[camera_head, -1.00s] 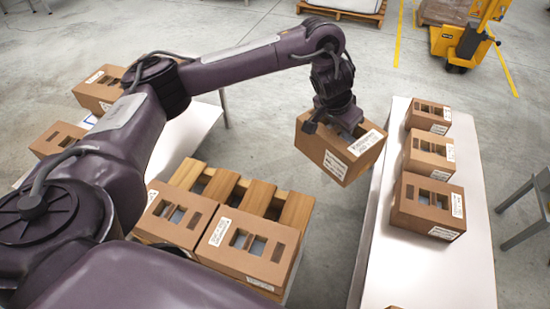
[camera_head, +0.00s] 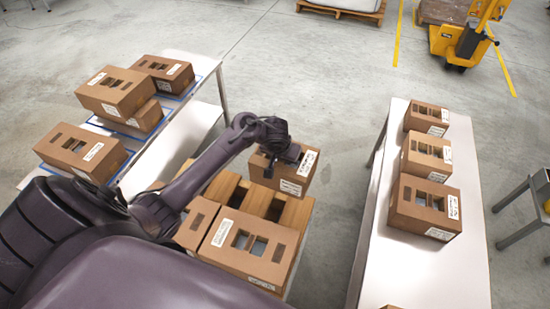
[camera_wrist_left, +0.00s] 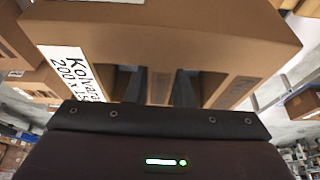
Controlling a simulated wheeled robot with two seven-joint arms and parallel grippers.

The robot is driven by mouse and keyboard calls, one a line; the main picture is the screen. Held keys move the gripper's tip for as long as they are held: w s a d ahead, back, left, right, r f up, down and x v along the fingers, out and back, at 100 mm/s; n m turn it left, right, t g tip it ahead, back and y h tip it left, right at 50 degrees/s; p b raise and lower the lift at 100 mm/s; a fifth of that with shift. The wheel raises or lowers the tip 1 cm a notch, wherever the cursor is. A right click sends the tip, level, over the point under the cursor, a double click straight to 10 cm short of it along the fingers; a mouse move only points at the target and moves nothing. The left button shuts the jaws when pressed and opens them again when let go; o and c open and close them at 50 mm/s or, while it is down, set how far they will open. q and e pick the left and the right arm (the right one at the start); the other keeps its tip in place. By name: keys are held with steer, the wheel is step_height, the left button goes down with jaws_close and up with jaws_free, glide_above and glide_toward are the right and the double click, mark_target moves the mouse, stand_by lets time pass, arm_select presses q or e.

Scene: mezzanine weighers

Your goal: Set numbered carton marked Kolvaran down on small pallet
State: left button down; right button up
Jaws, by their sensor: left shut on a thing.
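My left gripper (camera_head: 287,153) is shut on the numbered carton (camera_head: 264,169), a brown box with cut-out slots and white labels. In the left wrist view the carton (camera_wrist_left: 190,28) fills the top, and its label reads "Kolvaran". The fingers reach into the slots in its face. In the head view the carton hangs at the far right part of the small wooden pallet (camera_head: 295,213); its exact height above the slats cannot be told. Two cartons (camera_head: 246,250) (camera_head: 196,222) sit on the near part of the pallet. My right gripper is not seen.
A white table (camera_head: 420,270) at the right bears a row of cartons (camera_head: 425,205). Another table (camera_head: 195,65) at the left holds several cartons, one stacked (camera_head: 117,92). Bare pallet slats show between the near cartons and the held one. A yellow pallet truck (camera_head: 455,45) stands far off.

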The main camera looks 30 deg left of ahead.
mark_target(275, 165)
arm_select(q)
steer(key=shift+s+a+f+n, duration=0.15)
steer(key=shift+s+a+f, duration=0.25)
steer(key=shift+s+f, duration=0.2)
steer(key=shift+s+a+f+n, duration=0.15)
steer(key=shift+s+a+f, duration=0.2)
steer(key=shift+s+f, duration=0.15)
steer(key=shift+a+f, duration=0.1)
steer(key=shift+f, duration=0.15)
steer(key=shift+f+b, duration=0.65)
steer(key=shift+b, duration=0.1)
steer(key=shift+f+b, duration=0.85)
steer(key=shift+b, duration=0.4)
steer(key=shift+f, duration=0.1)
steer(key=shift+f, duration=0.15)
steer(key=shift+s+f+b, duration=0.2)
steer(key=shift+f+b, duration=0.1)
steer(key=shift+f, duration=0.45)
steer(key=shift+f, duration=0.1)
